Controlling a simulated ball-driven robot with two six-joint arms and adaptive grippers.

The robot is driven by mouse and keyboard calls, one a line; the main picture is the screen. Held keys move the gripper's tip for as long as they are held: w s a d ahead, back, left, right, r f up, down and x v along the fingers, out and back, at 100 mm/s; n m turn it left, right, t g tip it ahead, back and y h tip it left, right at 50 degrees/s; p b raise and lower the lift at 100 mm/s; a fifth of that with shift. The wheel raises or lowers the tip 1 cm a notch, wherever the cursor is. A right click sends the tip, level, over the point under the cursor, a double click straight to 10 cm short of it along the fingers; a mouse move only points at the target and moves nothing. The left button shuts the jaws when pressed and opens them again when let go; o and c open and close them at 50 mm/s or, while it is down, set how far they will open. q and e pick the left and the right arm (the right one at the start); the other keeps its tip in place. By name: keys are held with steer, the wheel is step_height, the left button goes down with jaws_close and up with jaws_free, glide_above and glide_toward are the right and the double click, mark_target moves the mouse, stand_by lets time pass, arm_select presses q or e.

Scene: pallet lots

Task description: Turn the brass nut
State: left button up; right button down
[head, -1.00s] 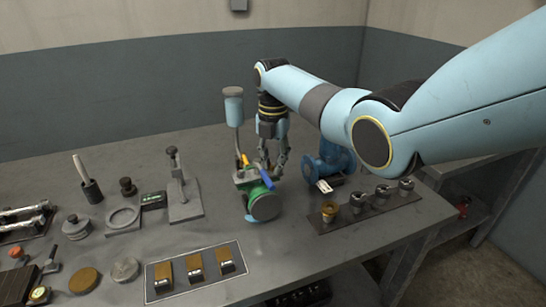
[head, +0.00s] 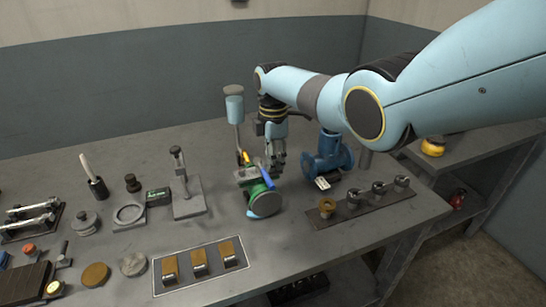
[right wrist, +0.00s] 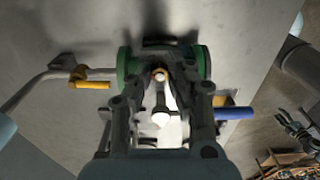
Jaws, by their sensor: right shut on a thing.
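The valve assembly has green flanges (head: 264,190), a yellow lever (head: 246,158) and a blue lever (head: 266,176), and stands on the bench. In the right wrist view, its green body (right wrist: 124,64), yellow lever (right wrist: 90,84) and blue lever (right wrist: 234,113) show around my fingers. The small brass nut (right wrist: 160,75) shows between the fingertips there. My right gripper (head: 275,166) points down over the valve; in the wrist view (right wrist: 160,82) it is shut on the brass nut. The fingers hide part of the nut, which I cannot make out in the head view. My left gripper is not in view.
A blue flanged pipe fitting (head: 327,155) stands close right of my right gripper. A rack (head: 372,203) with several fittings lies at the right front edge. A tall grey stand (head: 188,196) is left of the valve. A framed plate (head: 203,282) lies in front.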

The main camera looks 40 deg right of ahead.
steer(key=shift+m, duration=0.4)
steer(key=c, duration=1.3)
jaws_free()
steer(key=shift+o, duration=0.2)
steer(key=shift+r, duration=0.1)
step_height(320, 180, up, 12)
